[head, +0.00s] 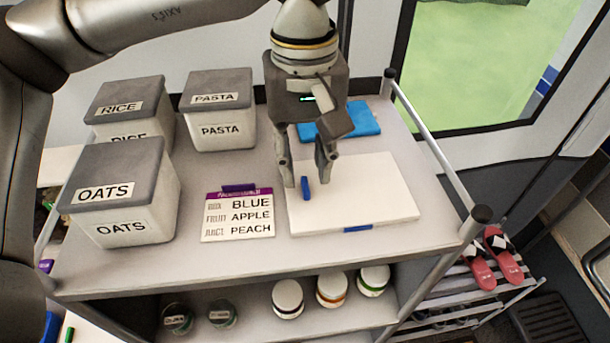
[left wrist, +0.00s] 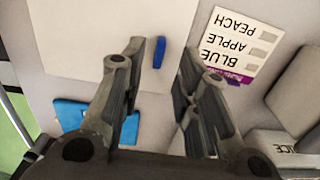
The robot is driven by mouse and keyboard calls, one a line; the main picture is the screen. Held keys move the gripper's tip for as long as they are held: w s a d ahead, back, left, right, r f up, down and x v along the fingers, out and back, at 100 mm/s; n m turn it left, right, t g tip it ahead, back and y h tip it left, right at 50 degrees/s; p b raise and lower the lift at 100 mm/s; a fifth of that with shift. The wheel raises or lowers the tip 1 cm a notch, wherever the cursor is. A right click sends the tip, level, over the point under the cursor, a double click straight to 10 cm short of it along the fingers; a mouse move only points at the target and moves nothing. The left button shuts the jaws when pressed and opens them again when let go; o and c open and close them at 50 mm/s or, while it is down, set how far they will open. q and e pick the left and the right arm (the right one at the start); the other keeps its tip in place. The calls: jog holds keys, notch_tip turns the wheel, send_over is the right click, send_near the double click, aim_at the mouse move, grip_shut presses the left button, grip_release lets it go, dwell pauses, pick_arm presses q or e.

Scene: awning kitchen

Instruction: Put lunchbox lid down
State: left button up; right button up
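A flat white panel (head: 375,195) lies on the cart's top shelf, with a small blue tab (head: 305,188) near its left edge and another blue piece (head: 357,228) at its front edge. A flat blue slab (head: 345,122) lies behind it, partly hidden by my left gripper (head: 305,182). I cannot tell for sure which is the lunchbox lid. My left gripper points down over the panel's left part, fingers apart. In the left wrist view the blue tab (left wrist: 160,52) shows beyond the gap between the fingers (left wrist: 163,62); nothing is visibly clamped. My right gripper is not in view.
Rice (head: 128,108), pasta (head: 219,110) and oats (head: 122,192) boxes stand on the left. A card (head: 238,216) reading blue, apple, peach lies beside the panel. A metal rail (head: 432,130) bounds the right side. Several jars (head: 332,290) stand on the shelf below.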

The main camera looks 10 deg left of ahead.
pick_arm(q)
notch_tip(320, 180, up, 8)
jog(key=b, duration=0.1)
jog(key=shift+r, duration=0.15)
